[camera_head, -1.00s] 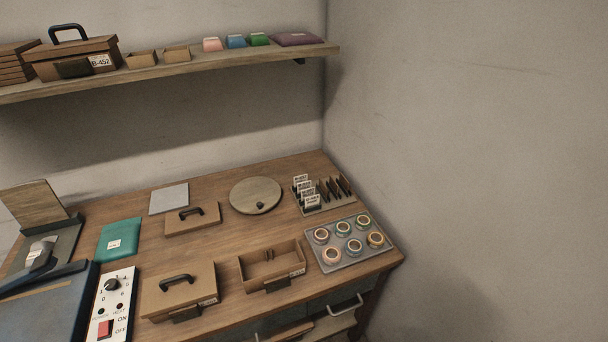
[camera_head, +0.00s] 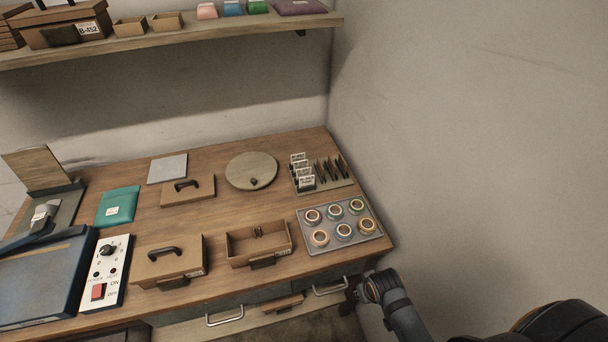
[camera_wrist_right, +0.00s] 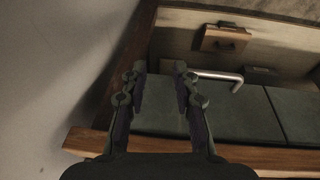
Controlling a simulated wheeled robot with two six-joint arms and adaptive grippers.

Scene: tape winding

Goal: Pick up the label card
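Several small white label cards (camera_head: 305,182) with dark print stand in the wooden rack (camera_head: 333,185) at the right back of the table. My right gripper (camera_head: 354,288) is low at the table's front right, in front of the drawers and well short of the cards. In the right wrist view the right gripper (camera_wrist_right: 159,75) is open, with a clear gap between its fingers and nothing held. The wrist view shows drawer fronts and a handle, no card. My left gripper is not in view.
A grey tray of tape rolls (camera_head: 340,228) lies in front of the rack. An open box (camera_head: 259,243), a lidded box (camera_head: 168,262), a round wooden disc (camera_head: 251,171) and a teal pouch (camera_head: 118,206) stand on the table. The wall is close on the right.

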